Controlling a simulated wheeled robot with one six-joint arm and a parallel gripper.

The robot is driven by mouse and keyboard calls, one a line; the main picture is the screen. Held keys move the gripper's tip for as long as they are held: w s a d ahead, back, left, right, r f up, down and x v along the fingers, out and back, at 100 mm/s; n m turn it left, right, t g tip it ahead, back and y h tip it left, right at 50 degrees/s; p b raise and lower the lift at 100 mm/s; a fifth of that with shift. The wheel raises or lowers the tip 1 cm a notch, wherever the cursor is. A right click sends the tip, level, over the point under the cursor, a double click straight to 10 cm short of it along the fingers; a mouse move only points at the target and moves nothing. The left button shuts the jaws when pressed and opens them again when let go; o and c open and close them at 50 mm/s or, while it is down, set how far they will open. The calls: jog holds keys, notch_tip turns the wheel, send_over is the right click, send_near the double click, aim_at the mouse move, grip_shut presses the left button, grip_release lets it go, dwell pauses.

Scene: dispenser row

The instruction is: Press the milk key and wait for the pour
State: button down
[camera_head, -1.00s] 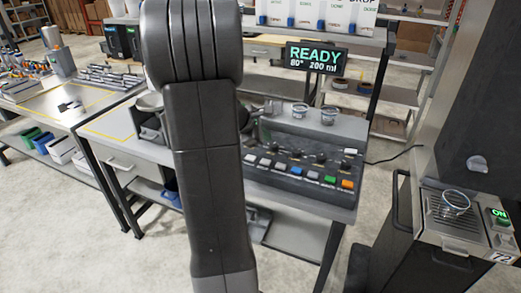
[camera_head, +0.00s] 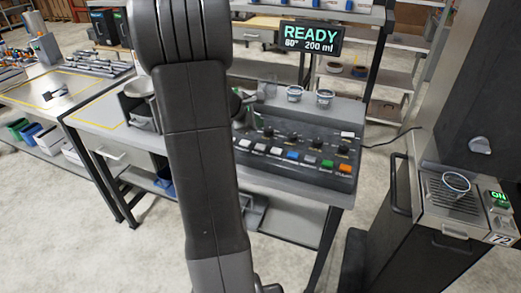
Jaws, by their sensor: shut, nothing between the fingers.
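The dispenser's key panel (camera_head: 300,160) is a dark sloped box on a grey table, with a row of white, blue, grey, green and orange keys along its front edge. The key labels are too small to read, so I cannot tell which is the milk key. A display (camera_head: 310,38) above it reads READY, 80°, 200 ml. My arm stands across the left end of the panel. What shows of my gripper (camera_head: 247,112) is a small grey part just right of the arm, above the panel's back left; it is shut and empty. The rest is hidden.
Clear cups (camera_head: 325,97) stand on the ledge behind the panel. At right, another cup (camera_head: 456,184) sits on the grate of a dark machine (camera_head: 450,215) with a green ON sign. Left tables hold tools, with bins below. Open floor lies in front.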

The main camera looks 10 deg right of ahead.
aim_at(258, 147)
jog(key=shift+f+b, duration=2.3)
jog(key=shift+f, duration=0.75)
jog(key=shift+f, duration=0.1)
jog(key=shift+f+b, duration=0.35)
jog(key=shift+b, duration=0.15)
jog(key=shift+f+b, duration=0.45)
jog(key=shift+b, duration=0.05)
jog(key=shift+r+p, duration=0.65)
jog(key=shift+r, duration=0.25)
jog(key=shift+r, duration=0.1)
notch_tip(258, 147, up, 5)
jog(key=p, duration=0.4)
